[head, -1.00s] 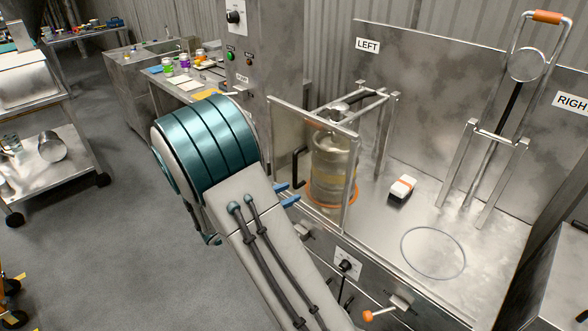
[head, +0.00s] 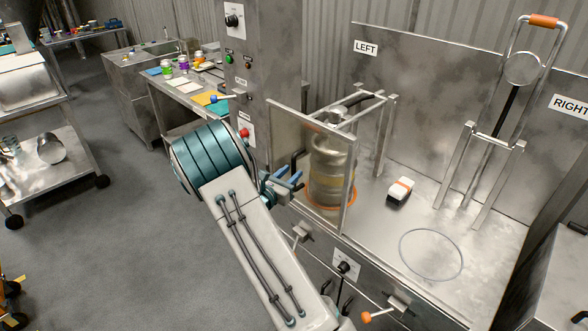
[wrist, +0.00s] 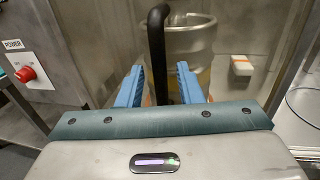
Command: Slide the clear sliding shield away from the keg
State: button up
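The clear sliding shield (head: 288,135) is a see-through panel with a metal top rail and right-hand post. It stands in front of the keg (head: 328,172), a metal barrel on an orange ring. The keg also shows behind the handle in the wrist view (wrist: 192,40). The shield's black handle (wrist: 157,45) stands upright on its near face. My gripper (head: 287,181) has two blue fingers, open. In the wrist view my gripper (wrist: 160,88) is lined up with the handle, which appears between the fingertips. I cannot tell whether either finger touches it.
A panel with a red POWER knob (wrist: 26,74) is left of my gripper. A lever stand with an orange grip (head: 543,20) rises at right. Knobs and levers line the front.

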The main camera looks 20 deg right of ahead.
jog(key=shift+x, duration=1.2)
grip_shut()
